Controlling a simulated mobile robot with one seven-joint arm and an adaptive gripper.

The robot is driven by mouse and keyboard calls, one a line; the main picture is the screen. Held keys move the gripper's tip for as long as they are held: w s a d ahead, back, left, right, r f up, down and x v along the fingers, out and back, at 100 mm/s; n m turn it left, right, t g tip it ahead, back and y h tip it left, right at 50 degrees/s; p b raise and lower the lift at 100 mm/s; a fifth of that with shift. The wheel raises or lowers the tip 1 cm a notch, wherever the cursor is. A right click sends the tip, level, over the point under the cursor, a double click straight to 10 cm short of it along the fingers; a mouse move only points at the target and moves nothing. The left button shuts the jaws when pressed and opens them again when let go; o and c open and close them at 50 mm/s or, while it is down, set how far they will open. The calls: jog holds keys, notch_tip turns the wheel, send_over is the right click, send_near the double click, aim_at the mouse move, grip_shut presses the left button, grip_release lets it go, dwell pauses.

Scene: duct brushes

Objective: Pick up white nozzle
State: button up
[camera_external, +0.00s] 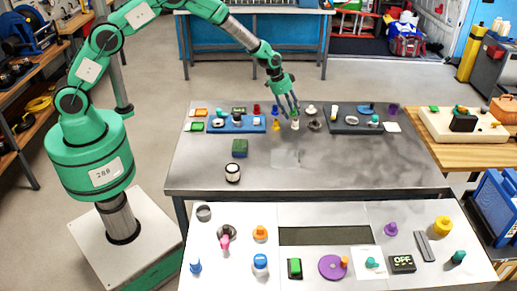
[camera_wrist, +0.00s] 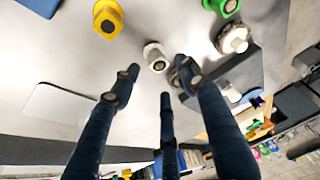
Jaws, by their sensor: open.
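The white nozzle (camera_external: 295,124) appears to be the small pale piece on the grey table, just below my gripper (camera_external: 291,108). In the wrist view the white nozzle (camera_wrist: 154,56) shows a hexagonal white body with a round dark-centred end. My gripper (camera_wrist: 160,78) has its dark fingers spread apart with nothing between them. The nozzle lies just beyond the fingertips, between the left and right fingers in the picture. I cannot tell whether any finger touches it.
A yellow piece (camera_wrist: 108,18) and a whitish knob (camera_wrist: 234,38) lie nearby. A grey round part (camera_external: 315,125) sits close to the nozzle's right. A blue tray (camera_external: 237,127) and a dark tray (camera_external: 352,127) flank the area.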

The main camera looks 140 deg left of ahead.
aim_at(295, 120)
jog(key=shift+b+x, duration=0.4)
jog(key=shift+x, duration=2.2)
jog(key=shift+d, duration=0.1)
jog(key=c, duration=1.1)
